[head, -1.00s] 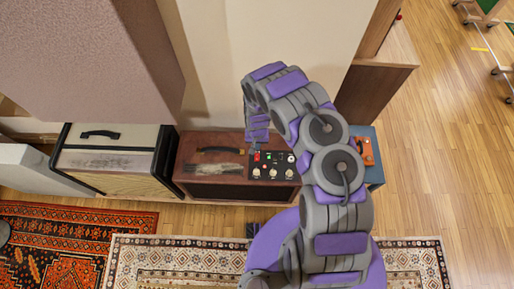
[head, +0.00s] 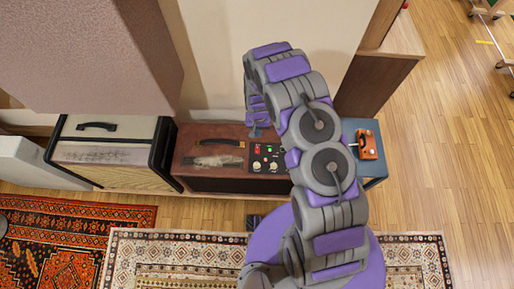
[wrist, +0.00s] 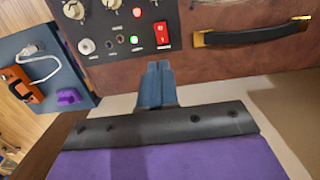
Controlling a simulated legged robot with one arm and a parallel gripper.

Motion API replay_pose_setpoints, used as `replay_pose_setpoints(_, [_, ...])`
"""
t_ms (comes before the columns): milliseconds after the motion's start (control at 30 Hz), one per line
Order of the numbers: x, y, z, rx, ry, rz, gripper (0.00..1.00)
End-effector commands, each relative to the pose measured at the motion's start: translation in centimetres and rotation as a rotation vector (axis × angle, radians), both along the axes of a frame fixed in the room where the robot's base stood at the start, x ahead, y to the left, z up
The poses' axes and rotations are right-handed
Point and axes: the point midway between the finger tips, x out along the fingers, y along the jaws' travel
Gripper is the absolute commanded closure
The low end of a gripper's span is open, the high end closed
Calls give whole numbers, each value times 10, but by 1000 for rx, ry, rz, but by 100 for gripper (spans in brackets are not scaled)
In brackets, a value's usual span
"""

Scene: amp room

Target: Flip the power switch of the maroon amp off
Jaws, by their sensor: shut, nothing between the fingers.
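The maroon amp (head: 210,165) stands in the middle of the head view, with a black handle on top and a dark control panel (head: 264,160). In the wrist view the panel (wrist: 110,28) shows a bright red rocker switch (wrist: 162,35), a red light (wrist: 137,12) and a green light (wrist: 137,39). I cannot tell which side of the switch is pressed in. My gripper (wrist: 158,80) is shut and empty, its tips just below the switch in the wrist view and apart from it. In the head view my gripper (head: 259,126) is over the amp's back edge; my arm hides the panel's right part.
A cream amp (head: 105,150) stands at left. At right, an orange device (head: 367,145) sits on a blue box (head: 370,170). A wall rises behind the amp and a large pinkish block (head: 90,55) overhangs the left. Rugs (head: 170,260) cover the floor in front.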

Motion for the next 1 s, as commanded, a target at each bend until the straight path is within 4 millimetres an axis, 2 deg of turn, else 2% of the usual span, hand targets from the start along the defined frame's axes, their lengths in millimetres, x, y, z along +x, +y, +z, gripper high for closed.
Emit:
replay_pose_setpoints(767, [-6,5,0,13,51,2,100])
replay_pose_setpoints(1000, [-8,5,-11,12,52,2,100])
